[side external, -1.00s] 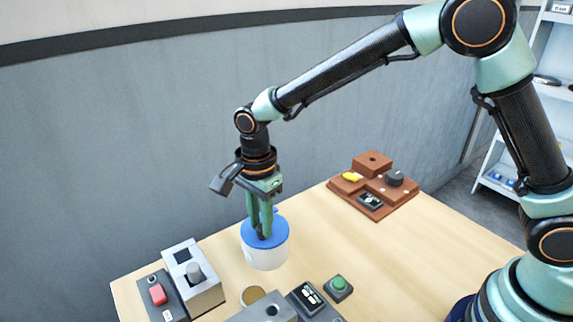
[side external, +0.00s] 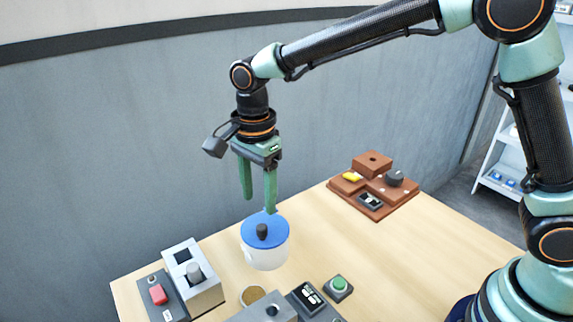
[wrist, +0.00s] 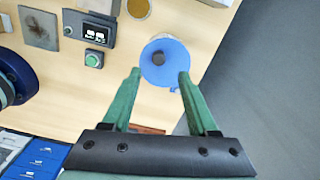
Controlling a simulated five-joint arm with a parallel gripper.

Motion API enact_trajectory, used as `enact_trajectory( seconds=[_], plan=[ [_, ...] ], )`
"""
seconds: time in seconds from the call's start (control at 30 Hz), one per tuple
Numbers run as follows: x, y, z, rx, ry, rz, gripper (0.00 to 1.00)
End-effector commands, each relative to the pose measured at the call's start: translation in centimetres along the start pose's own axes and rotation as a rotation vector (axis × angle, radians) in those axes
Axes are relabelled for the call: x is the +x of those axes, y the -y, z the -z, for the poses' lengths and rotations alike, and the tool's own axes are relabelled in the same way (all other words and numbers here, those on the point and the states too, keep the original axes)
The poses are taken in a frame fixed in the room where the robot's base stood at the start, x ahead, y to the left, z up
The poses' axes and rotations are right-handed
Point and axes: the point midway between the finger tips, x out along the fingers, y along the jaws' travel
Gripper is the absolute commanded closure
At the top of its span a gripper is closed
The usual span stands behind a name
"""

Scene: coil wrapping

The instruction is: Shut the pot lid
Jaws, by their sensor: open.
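The pot (side external: 264,256) is white and stands on the wooden table. Its blue lid (side external: 277,230) lies flat across the top, with a dark knob (side external: 262,231) in the middle. My gripper (side external: 258,205) is open and empty above the lid, its green fingers pointing down and clear of the knob. In the wrist view the blue lid (wrist: 173,74) shows just beyond my open fingertips (wrist: 159,73), with the knob (wrist: 158,58) roughly between their lines. The pot's body is mostly hidden under the lid there.
A grey block with a peg (side external: 205,290) and a red-switch panel (side external: 160,296) stand left of the pot. A green button (side external: 338,284) and a dark display box (side external: 308,297) are in front. A brown board with parts (side external: 375,190) lies behind right. Bare table lies right of the pot.

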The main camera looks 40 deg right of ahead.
Motion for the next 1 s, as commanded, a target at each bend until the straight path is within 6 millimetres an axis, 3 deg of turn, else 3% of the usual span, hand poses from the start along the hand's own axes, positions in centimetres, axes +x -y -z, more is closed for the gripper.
enact_trajectory(
  seconds=[0.1,0.3,0.77,0.87,1.0],
  plan=[
    [-2.4,0.1,0.0,0.000,0.001,0.005,0.41],
    [-4.8,0.1,0.0,0.001,0.001,0.003,0.41],
    [-5.5,0.0,0.1,-0.002,0.001,0.002,0.41],
    [-6.1,-0.3,0.8,-0.037,0.004,0.017,0.41],
    [-7.8,-1.6,3.6,-0.179,0.007,0.073,0.41]
  ],
)
